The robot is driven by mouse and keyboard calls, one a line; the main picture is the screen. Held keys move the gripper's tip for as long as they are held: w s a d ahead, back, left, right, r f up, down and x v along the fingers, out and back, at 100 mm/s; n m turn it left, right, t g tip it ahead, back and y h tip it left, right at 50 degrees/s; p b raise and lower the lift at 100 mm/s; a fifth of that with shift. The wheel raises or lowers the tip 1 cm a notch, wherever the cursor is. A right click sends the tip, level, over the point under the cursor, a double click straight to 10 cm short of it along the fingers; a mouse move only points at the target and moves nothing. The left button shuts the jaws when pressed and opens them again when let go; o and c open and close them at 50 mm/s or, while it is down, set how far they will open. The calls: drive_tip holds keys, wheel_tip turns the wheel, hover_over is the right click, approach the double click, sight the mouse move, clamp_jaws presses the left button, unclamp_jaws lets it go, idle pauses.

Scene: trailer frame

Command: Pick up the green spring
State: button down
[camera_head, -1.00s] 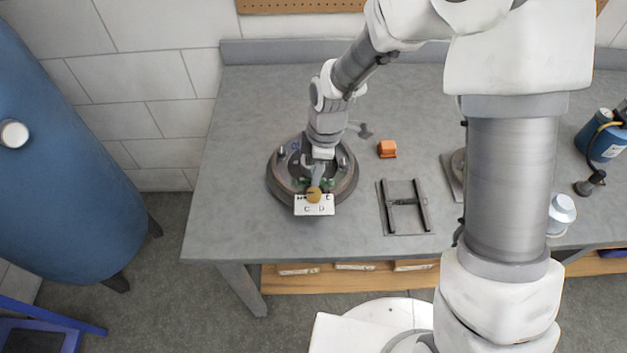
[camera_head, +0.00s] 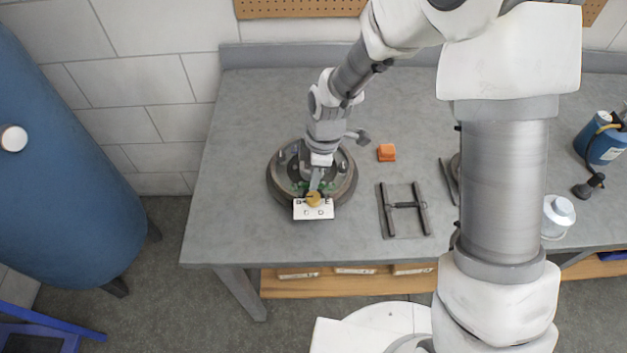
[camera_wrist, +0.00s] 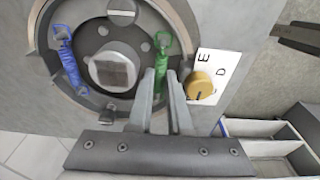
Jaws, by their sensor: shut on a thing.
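The green spring (camera_wrist: 161,62) stands out in the wrist view, inside the round drum assembly (camera_wrist: 183,14), to the right of the central hub. Its looped upper end shows beyond my fingertips; its lower part is hidden between the fingers. My gripper (camera_wrist: 162,78) is shut on the green spring. In the head view my gripper (camera_head: 316,182) is over the front part of the drum assembly (camera_head: 346,192) on the bench. Small green parts show beside it there, but the spring's outline is too small to tell. I cannot tell whether its ends are still hooked.
A blue spring (camera_wrist: 68,62) lies left of the hub (camera_wrist: 113,68). A lettered white card (camera_wrist: 229,66) with a brass knob (camera_wrist: 199,86) is close at right.

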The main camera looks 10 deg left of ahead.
drive_tip(key=shift+r, duration=0.6)
wheel_tip(320, 180, up, 3)
drive_tip(key=shift+w, duration=0.1)
drive_tip(key=w+d+r+p, duration=0.2)
drive_tip(key=w+d+r, duration=0.2)
drive_tip(key=d+r, duration=0.5)
drive_tip(key=shift+w+d+r+p, duration=0.25)
drive_tip(key=shift+d+r+p, duration=0.1)
drive_tip(key=shift+d, duration=0.45)
drive_tip(key=shift+f, duration=0.1)
